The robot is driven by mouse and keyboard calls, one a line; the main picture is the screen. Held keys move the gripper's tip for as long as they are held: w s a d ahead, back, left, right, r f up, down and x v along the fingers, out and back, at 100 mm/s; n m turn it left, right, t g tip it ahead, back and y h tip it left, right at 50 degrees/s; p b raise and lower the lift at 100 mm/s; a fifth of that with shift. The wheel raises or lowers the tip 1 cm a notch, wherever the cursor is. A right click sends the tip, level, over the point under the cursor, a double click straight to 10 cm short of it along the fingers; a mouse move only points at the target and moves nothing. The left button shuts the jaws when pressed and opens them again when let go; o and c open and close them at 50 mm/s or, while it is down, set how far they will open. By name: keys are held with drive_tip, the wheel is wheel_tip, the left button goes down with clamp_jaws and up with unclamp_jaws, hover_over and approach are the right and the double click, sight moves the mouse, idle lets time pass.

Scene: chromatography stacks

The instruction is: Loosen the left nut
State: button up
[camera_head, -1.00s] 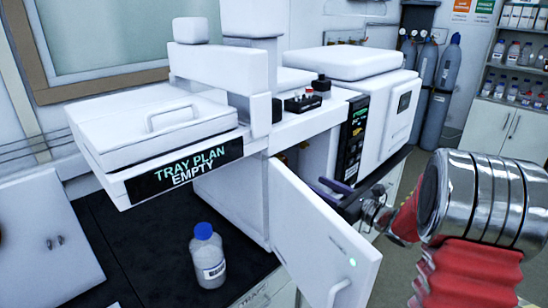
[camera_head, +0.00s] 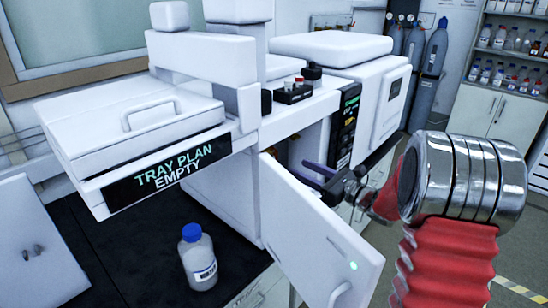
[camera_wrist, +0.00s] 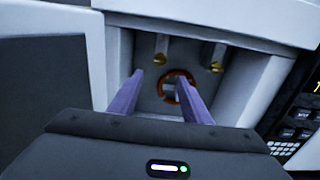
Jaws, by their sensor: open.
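In the wrist view, two brass nuts sit high in a pale recess under two rods. The left nut (camera_wrist: 160,57) is near the top middle, and the right nut (camera_wrist: 215,67) is beside it. My gripper (camera_wrist: 160,79) has two purple fingers spread apart with nothing between them. The left nut appears just above the gap between the fingertips. In the head view, my gripper (camera_head: 316,176) reaches into the opening behind the swung-open white door. The nuts are hidden there.
An orange ring (camera_wrist: 178,87) on the recess wall shows between the fingers. The open white door (camera_head: 318,238) stands in front of my gripper. A blue-capped bottle (camera_head: 198,262) stands on the dark bench. A control panel (camera_head: 346,125) is to the right of the opening.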

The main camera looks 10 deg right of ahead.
drive_tip(key=x, duration=1.2)
drive_tip(key=shift+c, duration=0.6)
drive_tip(key=c, duration=0.9)
